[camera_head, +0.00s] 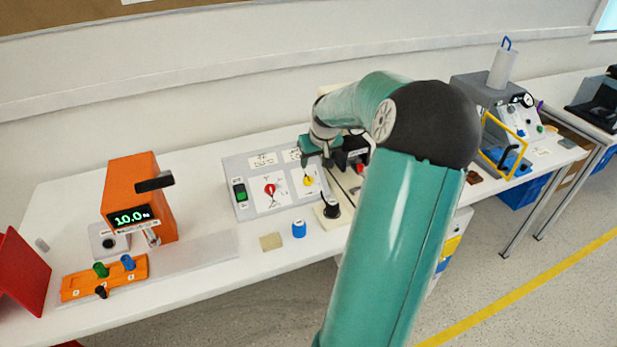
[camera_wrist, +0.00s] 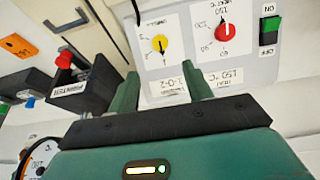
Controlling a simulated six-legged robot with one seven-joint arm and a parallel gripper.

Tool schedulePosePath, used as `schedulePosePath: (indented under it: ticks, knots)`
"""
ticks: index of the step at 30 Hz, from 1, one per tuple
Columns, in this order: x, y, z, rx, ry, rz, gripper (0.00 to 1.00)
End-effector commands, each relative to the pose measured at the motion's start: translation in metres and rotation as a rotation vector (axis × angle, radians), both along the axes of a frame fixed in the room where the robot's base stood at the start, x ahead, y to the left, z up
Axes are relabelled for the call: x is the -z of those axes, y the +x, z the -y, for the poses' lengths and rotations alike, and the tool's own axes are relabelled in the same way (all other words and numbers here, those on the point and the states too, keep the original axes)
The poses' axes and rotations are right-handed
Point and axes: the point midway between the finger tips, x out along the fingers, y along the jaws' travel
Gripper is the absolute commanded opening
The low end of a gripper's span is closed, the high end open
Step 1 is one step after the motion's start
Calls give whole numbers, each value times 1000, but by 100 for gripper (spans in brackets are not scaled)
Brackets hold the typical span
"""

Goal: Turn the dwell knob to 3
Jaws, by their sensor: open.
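The yellow dwell knob (camera_head: 308,180) is on the right half of the light grey control panel (camera_head: 235,172); a red knob (camera_head: 270,188) is to its left. In the wrist view the picture is turned over: the yellow knob (camera_wrist: 160,44) has a dark pointer line and small scale marks around it, too small to read surely. My gripper (camera_head: 315,155) is above the panel's back right part. In the wrist view my gripper (camera_wrist: 163,86) is open and empty, its green fingers spread, with the yellow knob ahead of the gap and not touched.
A green switch (camera_head: 240,192) is at the panel's left end; it shows near the red knob (camera_wrist: 226,32) in the wrist view. An orange machine (camera_head: 140,190) and a blue-capped item (camera_head: 299,229) are on the bench.

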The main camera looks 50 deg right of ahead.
Motion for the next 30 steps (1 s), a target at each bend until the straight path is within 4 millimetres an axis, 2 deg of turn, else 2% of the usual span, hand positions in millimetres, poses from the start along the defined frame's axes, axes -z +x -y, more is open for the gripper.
schedulePosePath:
  ticks: [9, 15, 21, 28, 29, 30]
  knots:
    - [60, 22, 11, -2, 4, -1, 50]
    - [90, 33, 18, -2, 2, 0, 50]
    - [102, 37, 21, -1, 1, -1, 50]
    - [103, 37, 21, 0, 1, -1, 50]
    - [103, 37, 21, 0, 1, -1, 48]
    - [103, 37, 21, 0, 1, -1, 40]
